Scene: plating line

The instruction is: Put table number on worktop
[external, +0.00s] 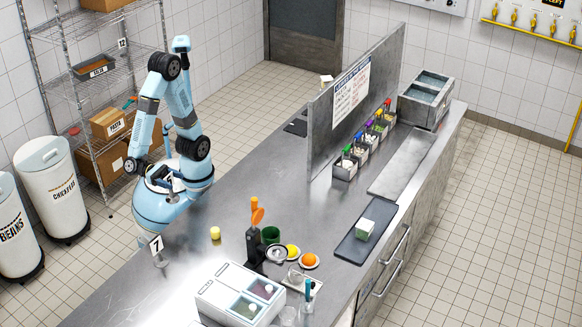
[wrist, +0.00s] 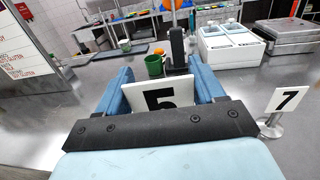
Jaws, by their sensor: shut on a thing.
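My gripper (wrist: 162,86) is shut on a white table number (wrist: 138,100). The card has a black digit that looks like 5, its lower part hidden by my gripper's dark front bar. The blue fingers stand on either side of the card. In the external view my arm is folded over its base, and I cannot clearly make out the gripper or card there. The steel worktop (external: 240,190) lies in front of me. A second table number, 7 (external: 153,247), stands upright on it near the edge, and right of my gripper in the wrist view (wrist: 288,101).
A steel partition (external: 325,130) rises behind. A dark tray (external: 362,240) lies right. Bare worktop stretches between my base and the partition.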

